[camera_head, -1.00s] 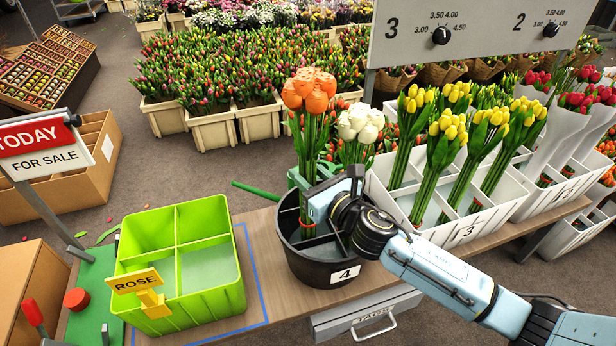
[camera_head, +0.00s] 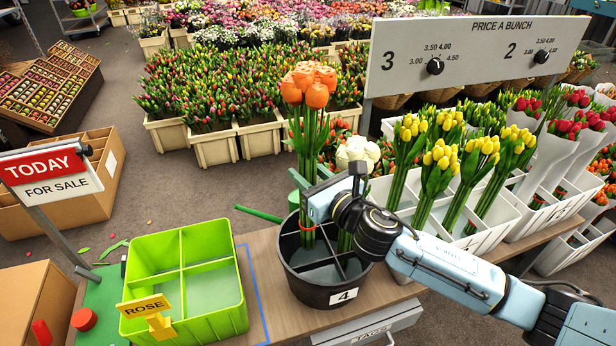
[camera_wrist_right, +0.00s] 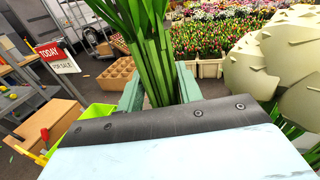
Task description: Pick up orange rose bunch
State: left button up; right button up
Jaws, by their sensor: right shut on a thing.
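The orange rose bunch (camera_head: 309,84) stands upright, its green stems reaching down into the black bucket marked 4 (camera_head: 318,289). My right gripper (camera_head: 306,196) is shut on the stems above the bucket's rim. In the right wrist view the stems (camera_wrist_right: 150,62) run between the two green fingers (camera_wrist_right: 158,88). The white rose bunch (camera_head: 357,153) stands in the same bucket, just right of my right gripper and partly hidden by it. My left gripper is not in view.
A green divided crate (camera_head: 243,318) with a yellow ROSE tag (camera_head: 146,306) stands left of the bucket; its compartments are empty. White racks (camera_head: 483,243) of yellow tulips stand to the right. The price board (camera_head: 470,55) hangs behind. A FOR SALE sign (camera_head: 50,174) stands at left.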

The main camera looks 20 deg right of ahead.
jog(key=shift+s+d+r+p, duration=0.15)
jog(key=shift+s+r+p, duration=0.2)
jog(key=shift+r, duration=0.25)
jog(key=v, duration=0.5)
jog(key=shift+s+d, duration=0.1)
jog(key=shift+s, duration=0.25)
send_near(315, 175)
jog(key=v, duration=0.5)
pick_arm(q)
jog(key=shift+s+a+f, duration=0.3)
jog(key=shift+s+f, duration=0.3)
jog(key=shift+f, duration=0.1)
pick_arm(e)
jog(key=shift+s+r, duration=0.1)
jog(key=shift+s, duration=0.3)
